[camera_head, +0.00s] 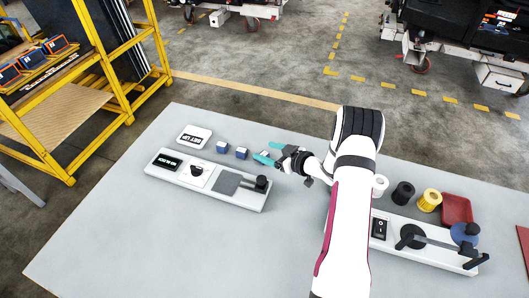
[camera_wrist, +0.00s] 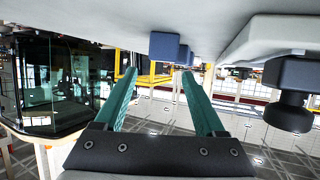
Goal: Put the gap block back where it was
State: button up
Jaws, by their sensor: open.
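Two small blue blocks with pale tops stand in a row on the grey table, a left one (camera_head: 222,147) and a right one (camera_head: 242,153). I cannot tell which thing is the gap block. My gripper (camera_head: 265,153) has its teal fingers spread, low over the table to the right of the row. A small pale and dark patch shows between the fingertips in the head view; I cannot tell what it is. In the wrist view, a blue block (camera_wrist: 165,46) shows beyond the open fingers (camera_wrist: 160,75), with more blue behind it.
A pale control panel (camera_head: 225,190) with a black knob and lever lies in front of the blocks. White, black and yellow rolls (camera_head: 429,200), a red tray (camera_head: 457,208) and a second panel (camera_head: 430,245) are at right.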

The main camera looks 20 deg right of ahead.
jog(key=v, duration=1)
jog(key=shift+s, duration=0.15)
jog(key=w+d+r+m+g+h, duration=0.1)
jog(key=w+d+r+m+h, duration=0.15)
jog(key=r+h, duration=0.3)
jog(key=s+a+r+m+g+h, duration=0.3)
jog(key=s+a+r+m+g, duration=0.15)
jog(key=s+r, duration=0.25)
jog(key=s+a+r+m+g+y, duration=0.2)
jog(key=s+a+g+y, duration=0.3)
jog(key=s+a, duration=1.6)
jog(key=s+m+g, duration=0.1)
jog(key=s+g, duration=0.1)
jog(key=s, duration=0.1)
jog(key=shift+s+a+r, duration=0.25)
jog(key=shift+s+a, duration=0.05)
jog(key=shift+a, duration=0.05)
